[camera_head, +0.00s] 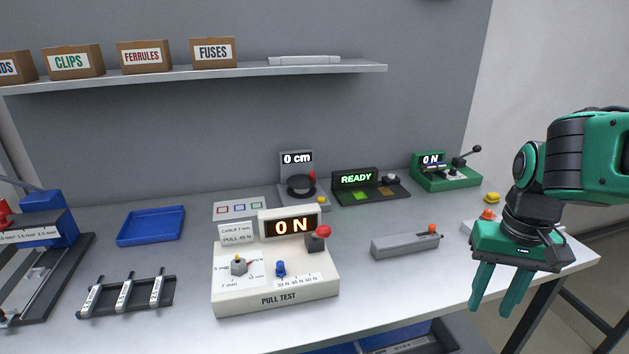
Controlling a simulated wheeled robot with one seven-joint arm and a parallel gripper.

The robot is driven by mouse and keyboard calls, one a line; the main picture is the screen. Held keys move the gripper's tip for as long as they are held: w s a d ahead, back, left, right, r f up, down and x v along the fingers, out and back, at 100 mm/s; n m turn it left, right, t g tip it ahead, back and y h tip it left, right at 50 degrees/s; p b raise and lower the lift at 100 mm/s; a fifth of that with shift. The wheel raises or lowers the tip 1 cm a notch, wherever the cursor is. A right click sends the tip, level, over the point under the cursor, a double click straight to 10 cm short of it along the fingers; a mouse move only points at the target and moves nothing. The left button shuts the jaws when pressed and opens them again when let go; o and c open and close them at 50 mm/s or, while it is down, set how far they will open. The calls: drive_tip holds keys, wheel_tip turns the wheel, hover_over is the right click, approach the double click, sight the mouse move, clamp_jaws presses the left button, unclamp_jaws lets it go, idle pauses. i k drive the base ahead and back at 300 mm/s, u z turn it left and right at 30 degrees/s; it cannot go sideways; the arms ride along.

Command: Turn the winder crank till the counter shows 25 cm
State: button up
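The winder (299,195) stands at the back middle of the bench. Its counter (297,159) reads "0 cm". A dark round drum sits in front of the counter, with a small red knob (311,176) at its right edge that looks like the crank handle. A yellow button shows at the winder's front right. My gripper (496,306) hangs at the right, over the bench's front right edge, fingers pointing down. The fingers are apart with nothing seen between them. It is well to the right of the winder and nearer the camera, not touching it.
A white pull tester (275,284) reading "0 N" stands in front of the winder. A "READY" unit (370,187) and a green "0 N" device (445,172) stand to its right. A grey block (405,246) lies between tester and gripper. A shelf (200,78) with boxes hangs above.

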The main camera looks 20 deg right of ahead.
sight(301, 186)
drive_tip(key=u, duration=1.95)
drive_tip(key=k, duration=0.85)
drive_tip(key=z, duration=1.6)
drive_tip(key=i, duration=1)
